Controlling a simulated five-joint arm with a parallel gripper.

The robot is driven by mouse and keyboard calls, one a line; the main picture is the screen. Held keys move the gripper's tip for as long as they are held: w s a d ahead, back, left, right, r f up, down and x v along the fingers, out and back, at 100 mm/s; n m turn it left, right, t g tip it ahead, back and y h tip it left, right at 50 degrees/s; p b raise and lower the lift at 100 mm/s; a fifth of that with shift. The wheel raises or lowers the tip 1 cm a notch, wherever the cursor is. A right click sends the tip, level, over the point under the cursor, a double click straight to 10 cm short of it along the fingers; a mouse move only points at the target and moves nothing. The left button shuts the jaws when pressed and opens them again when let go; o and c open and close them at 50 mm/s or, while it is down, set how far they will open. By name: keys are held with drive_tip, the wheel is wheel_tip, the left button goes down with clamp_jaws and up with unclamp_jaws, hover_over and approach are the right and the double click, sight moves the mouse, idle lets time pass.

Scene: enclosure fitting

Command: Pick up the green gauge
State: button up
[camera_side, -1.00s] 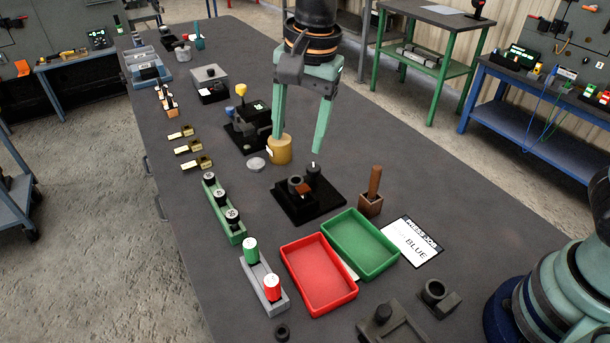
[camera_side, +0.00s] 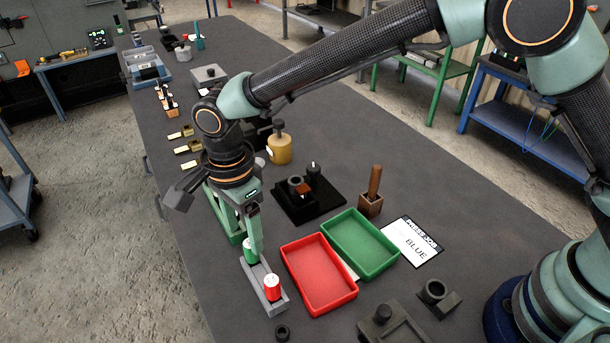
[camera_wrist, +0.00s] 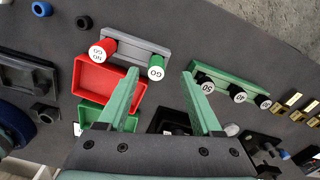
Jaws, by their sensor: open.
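The green gauge (camera_wrist: 156,72) is a cylinder with a white top marked GO, upright in a grey holder (camera_wrist: 132,46). In the wrist view it lies between my two open fingertips, nearer the left one, with no clear contact. In the side view the green gauge (camera_side: 248,257) is partly covered by a finger of my gripper (camera_side: 247,238), which points down over that end of the holder. My gripper in the wrist view (camera_wrist: 160,74) holds nothing. A red gauge (camera_wrist: 103,51) marked NO GO stands at the holder's other end, also seen in the side view (camera_side: 272,287).
A red tray (camera_side: 318,285) and a green tray (camera_side: 360,246) lie right of the holder. A green rack (camera_wrist: 230,83) with several black, white-topped gauges is close to my right finger. A dark ring (camera_side: 282,332) lies in front. A label card (camera_side: 414,241) is beyond the trays.

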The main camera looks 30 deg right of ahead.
sight(252, 256)
drive_tip(key=shift+s+d+f, duration=0.1)
drive_tip(key=shift+d+f, duration=0.05)
drive_tip(key=shift+f, duration=1.2)
drive_tip(key=shift+s+d+f, duration=0.1)
drive_tip(key=shift+d+f, duration=0.05)
drive_tip(key=shift+f, duration=1.2)
drive_tip(key=shift+c, duration=0.3)
clamp_jaws()
